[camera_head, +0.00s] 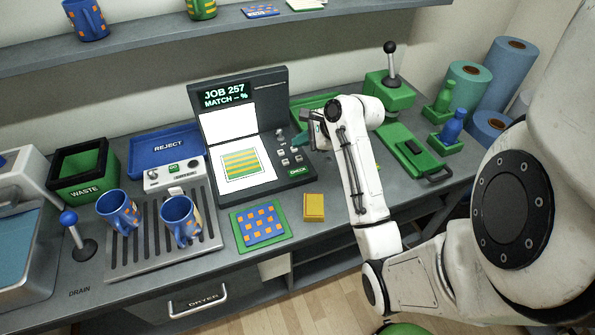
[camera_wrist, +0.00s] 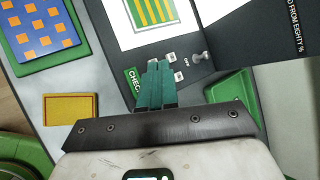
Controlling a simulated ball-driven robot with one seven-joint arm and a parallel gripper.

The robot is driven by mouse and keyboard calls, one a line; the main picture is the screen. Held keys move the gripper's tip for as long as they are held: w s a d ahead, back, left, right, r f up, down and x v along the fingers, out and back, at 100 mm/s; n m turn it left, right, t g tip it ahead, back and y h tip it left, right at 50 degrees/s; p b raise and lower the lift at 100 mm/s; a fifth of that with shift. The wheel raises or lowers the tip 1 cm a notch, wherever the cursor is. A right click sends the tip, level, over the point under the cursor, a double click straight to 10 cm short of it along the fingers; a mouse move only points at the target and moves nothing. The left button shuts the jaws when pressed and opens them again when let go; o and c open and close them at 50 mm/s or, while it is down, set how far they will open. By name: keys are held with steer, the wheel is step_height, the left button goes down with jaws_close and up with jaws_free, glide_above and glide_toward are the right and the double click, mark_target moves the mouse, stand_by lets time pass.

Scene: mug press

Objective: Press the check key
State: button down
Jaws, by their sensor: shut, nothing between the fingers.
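The check key (camera_head: 298,171) is a green key with white lettering at the lower right of the dark inspection console (camera_head: 262,100). In the wrist view the check key (camera_wrist: 132,88) shows just left of my fingers, its right part hidden behind them. My gripper (camera_wrist: 160,66) has teal fingers shut together with nothing between them. In the head view my gripper (camera_head: 299,141) is above the right part of the console, beyond the check key. Whether the fingers touch the console, I cannot tell.
Small pale keys (camera_head: 290,155) sit close to the check key, with a knob (camera_wrist: 199,56) beside them. A yellow block (camera_head: 314,207) and a green-framed card with orange squares (camera_head: 262,225) lie in front. Two blue mugs (camera_head: 180,218) stand on the drain rack at left.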

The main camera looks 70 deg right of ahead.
steer(key=shift+f, duration=0.1)
steer(key=b, duration=0.7)
glide_above(301, 172)
step_height(301, 172, down, 7)
steer(key=shift+r, duration=0.2)
steer(key=shift+f, duration=1)
steer(key=shift+f+p, duration=0.15)
steer(key=shift+p, duration=0.2)
stand_by(0.6)
steer(key=shift+f, duration=0.25)
steer(key=shift+f, duration=0.45)
stand_by(0.7)
steer(key=shift+r+p, duration=0.1)
steer(key=shift+p, duration=0.2)
steer(key=shift+r+p, duration=0.8)
steer(key=shift+p, duration=0.35)
